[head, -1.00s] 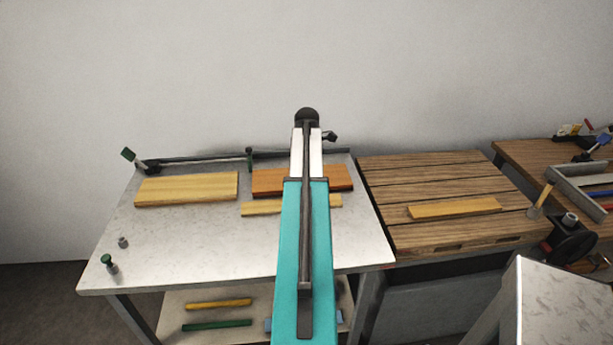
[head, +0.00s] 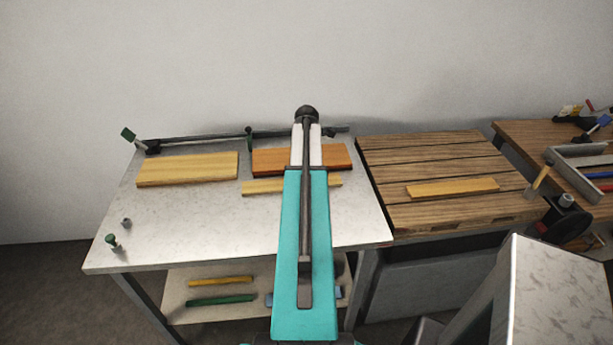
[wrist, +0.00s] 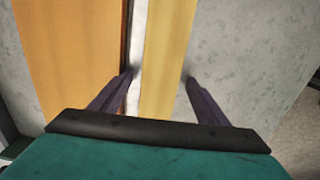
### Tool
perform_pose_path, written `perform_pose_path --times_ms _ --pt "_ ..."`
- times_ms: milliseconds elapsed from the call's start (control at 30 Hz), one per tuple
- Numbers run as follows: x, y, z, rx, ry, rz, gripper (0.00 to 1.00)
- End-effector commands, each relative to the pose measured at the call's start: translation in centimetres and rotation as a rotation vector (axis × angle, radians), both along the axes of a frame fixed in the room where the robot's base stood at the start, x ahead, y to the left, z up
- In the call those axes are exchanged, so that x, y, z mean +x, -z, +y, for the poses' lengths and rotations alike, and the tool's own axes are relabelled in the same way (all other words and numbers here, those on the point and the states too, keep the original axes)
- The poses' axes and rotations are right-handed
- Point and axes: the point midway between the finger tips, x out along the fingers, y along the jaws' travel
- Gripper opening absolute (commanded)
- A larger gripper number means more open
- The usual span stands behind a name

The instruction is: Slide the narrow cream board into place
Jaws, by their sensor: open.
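The narrow cream board (head: 262,186) lies on the pale metal table (head: 200,228), in front of an orange-brown board (head: 272,161). My arm covers its middle in the head view. In the wrist view the narrow board (wrist: 165,50) runs between the two fingers of my open gripper (wrist: 159,78). The left finger is over the strip beside the orange board (wrist: 70,55); the right finger is over bare table. I cannot tell whether either finger touches the board. The gripper is hidden behind my arm in the head view.
A wider cream board (head: 187,170) lies at the left. A dark rail (head: 200,139) with green-handled clamps runs along the back. Small pegs (head: 114,243) stand front left. A slatted wooden bench (head: 440,160) with a light strip (head: 452,188) adjoins right.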

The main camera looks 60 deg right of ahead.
Motion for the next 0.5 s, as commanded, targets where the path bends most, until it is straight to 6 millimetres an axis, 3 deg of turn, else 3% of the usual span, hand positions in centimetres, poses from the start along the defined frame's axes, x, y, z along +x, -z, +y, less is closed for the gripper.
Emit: perform_pose_path --times_ms 67,333,500 --pt "0.02 -0.01 0.01 0.0 0.0 0.0 0.64" --pt "0.05 -0.03 0.02 0.0 -0.001 0.0 0.18" --pt "-0.07 -0.07 -0.08 -0.001 0.0 -0.001 0.18"
